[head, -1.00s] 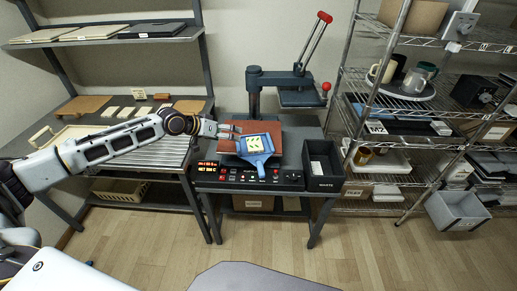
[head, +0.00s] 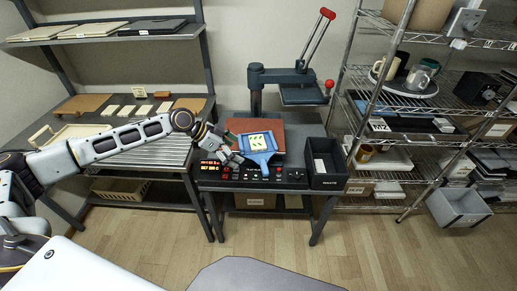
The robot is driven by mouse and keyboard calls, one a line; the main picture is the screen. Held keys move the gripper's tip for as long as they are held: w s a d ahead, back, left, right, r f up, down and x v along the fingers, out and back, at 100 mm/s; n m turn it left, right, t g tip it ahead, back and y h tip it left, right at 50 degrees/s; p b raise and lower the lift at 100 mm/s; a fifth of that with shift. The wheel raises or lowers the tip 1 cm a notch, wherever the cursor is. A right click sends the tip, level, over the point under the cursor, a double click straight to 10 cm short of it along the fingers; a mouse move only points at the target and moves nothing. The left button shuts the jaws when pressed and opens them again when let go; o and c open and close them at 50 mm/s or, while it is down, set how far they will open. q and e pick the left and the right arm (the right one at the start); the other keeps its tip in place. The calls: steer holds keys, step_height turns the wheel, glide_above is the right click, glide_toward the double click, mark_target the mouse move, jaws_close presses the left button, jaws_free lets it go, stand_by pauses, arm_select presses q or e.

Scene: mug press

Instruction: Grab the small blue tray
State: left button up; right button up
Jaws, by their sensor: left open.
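The small blue tray (head: 262,158) lies on the reddish-brown pad of the press table, with a yellow-and-white patterned piece (head: 258,141) on it. Its narrow end points toward the front edge. My left gripper (head: 236,158) is at the tray's left side, angled down to the right, with its jaws open. I cannot tell whether its fingers touch the tray. My right gripper does not show.
The press (head: 302,90) with its red-tipped lever stands behind the pad. A black bin (head: 327,178) is right of the tray. The control panel (head: 250,176) runs along the front. A wire shelf (head: 405,100) stands at the right and a rack (head: 110,38) at the left.

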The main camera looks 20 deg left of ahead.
arm_select(q)
steer(key=shift+m, duration=0.4)
glide_toward(263, 165)
steer(key=shift+x, duration=2.2)
steer(key=shift+f, duration=0.25)
steer(key=shift+p+x, duration=0.4)
steer(key=shift+x, duration=2)
steer(key=shift+r, duration=0.1)
steer(key=c, duration=1.3)
